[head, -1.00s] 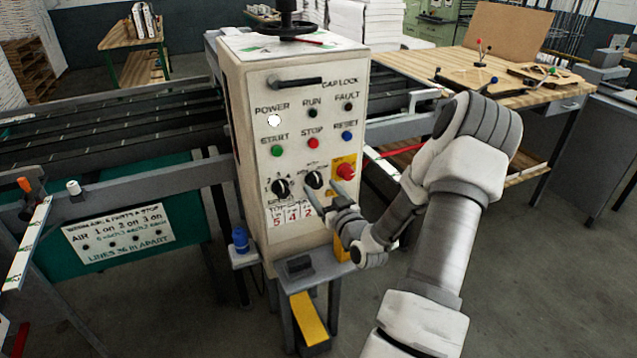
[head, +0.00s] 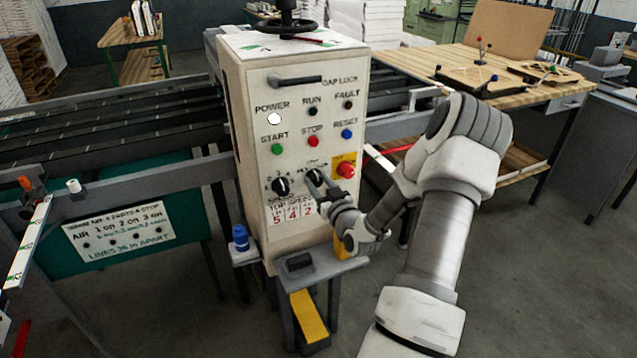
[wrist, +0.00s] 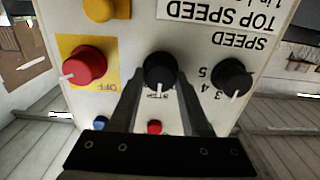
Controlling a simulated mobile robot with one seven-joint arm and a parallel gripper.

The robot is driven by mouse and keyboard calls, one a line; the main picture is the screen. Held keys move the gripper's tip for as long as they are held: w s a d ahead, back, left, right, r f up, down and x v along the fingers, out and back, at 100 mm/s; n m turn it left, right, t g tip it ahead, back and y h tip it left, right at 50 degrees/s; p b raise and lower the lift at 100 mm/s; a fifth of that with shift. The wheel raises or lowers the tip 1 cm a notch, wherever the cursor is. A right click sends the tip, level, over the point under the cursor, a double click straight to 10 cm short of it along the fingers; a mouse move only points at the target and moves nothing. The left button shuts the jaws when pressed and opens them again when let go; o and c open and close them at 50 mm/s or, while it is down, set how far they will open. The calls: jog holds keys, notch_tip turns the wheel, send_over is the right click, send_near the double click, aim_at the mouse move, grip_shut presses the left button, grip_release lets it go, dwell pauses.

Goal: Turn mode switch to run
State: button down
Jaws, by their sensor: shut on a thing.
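The mode switch is a black knob (head: 315,177) in the lower middle of the white control panel (head: 295,85). It also shows in the wrist view (wrist: 160,70), where the panel is upside down. My gripper (wrist: 161,82) is shut on this knob, one finger on each side. In the head view my gripper (head: 323,184) reaches it from the lower right and partly covers it. The knob's white pointer line points down in the wrist view, towards a small label that is hard to read.
The black speed knob (wrist: 232,77) is beside the switch. On its other side is a red knob (wrist: 84,66) on a yellow plate. Green (head: 278,150), red (head: 312,142) and blue (head: 347,134) buttons sit above. A grey shelf (head: 325,268) juts out below.

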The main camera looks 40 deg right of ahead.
jog(key=shift+m, duration=0.4)
jog(key=m+b, duration=0.1)
jog(key=m, duration=0.1)
jog(key=shift+f+m+b, duration=0.1)
jog(key=shift+m+b, duration=0.2)
jog(key=shift+m, duration=0.1)
jog(key=m, duration=0.5)
jog(key=shift+d+b, duration=0.1)
jog(key=shift+b, duration=0.25)
jog(key=shift+c, duration=1.9)
grip_release()
